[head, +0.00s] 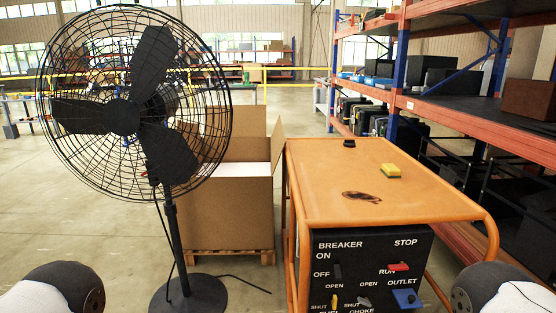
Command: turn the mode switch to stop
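The orange generator (300,240) stands right of centre, with a black control panel (350,250) facing me. A red switch (398,267) sits at the panel's upper right, below the STOP label and beside the RUN label, which it partly covers. I take it as the mode switch; its handle looks roughly level, nearer RUN than STOP. A dark breaker switch (337,271) is at the panel's left, beside OFF. Neither gripper is in view; only rounded parts of my arms show in the lower corners.
A blue outlet cover (406,298), a yellow fuel lever (333,302) and a grey choke lever (364,302) sit low on the panel. A yellow sponge (390,171) lies on the generator's top. A black fan (124,117) stands left, a cardboard box (228,215) behind; shelves (455,110) stand right.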

